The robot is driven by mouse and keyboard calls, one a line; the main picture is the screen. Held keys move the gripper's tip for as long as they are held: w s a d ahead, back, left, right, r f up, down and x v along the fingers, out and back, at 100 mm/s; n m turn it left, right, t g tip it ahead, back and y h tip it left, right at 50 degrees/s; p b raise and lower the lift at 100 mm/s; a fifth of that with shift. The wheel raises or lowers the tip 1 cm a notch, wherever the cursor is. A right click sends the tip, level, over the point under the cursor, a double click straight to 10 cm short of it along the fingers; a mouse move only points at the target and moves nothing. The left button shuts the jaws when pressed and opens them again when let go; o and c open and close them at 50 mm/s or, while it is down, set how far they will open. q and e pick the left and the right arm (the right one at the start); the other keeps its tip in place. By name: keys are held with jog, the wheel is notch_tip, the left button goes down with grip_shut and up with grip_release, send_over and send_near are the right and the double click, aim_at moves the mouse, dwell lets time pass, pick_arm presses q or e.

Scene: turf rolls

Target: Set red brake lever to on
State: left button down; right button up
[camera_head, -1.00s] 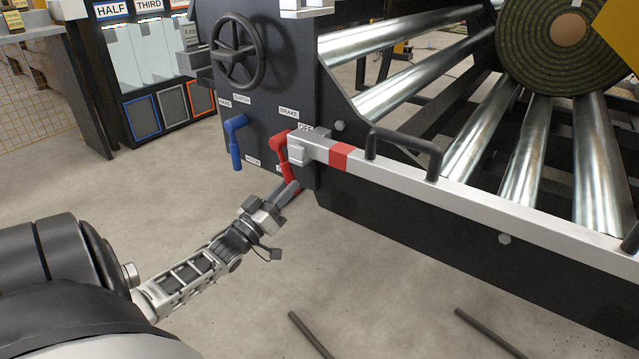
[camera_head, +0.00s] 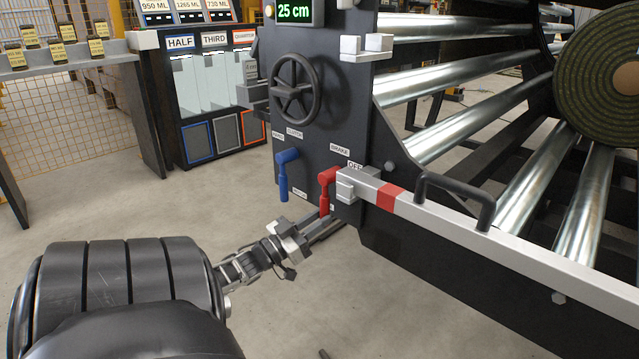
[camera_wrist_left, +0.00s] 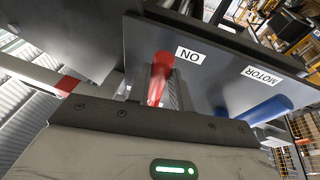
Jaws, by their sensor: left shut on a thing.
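The red brake lever (camera_head: 325,190) is on the dark machine panel, with its handle hanging down from its pivot. The BRAKE label and the OFF label are above it. My left gripper (camera_head: 318,228) is at the lower end of the handle. In the left wrist view the red handle (camera_wrist_left: 160,78) is between the fingers of my left gripper (camera_wrist_left: 155,90), which is shut on it. The ON label (camera_wrist_left: 188,55) is close beside the handle tip there. My right gripper is not in view.
The blue lever (camera_head: 284,175) hangs down left of the red one, below a black handwheel (camera_head: 296,90). A white rail (camera_head: 450,227) with a red band and a black handle runs right from the panel. Open concrete floor (camera_head: 120,205) is on the left.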

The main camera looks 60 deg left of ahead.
pick_arm(q)
jog(key=shift+f, duration=0.1)
jog(key=c, duration=1.5)
grip_release()
jog(key=shift+s+a, duration=0.1)
jog(key=shift+c, duration=0.2)
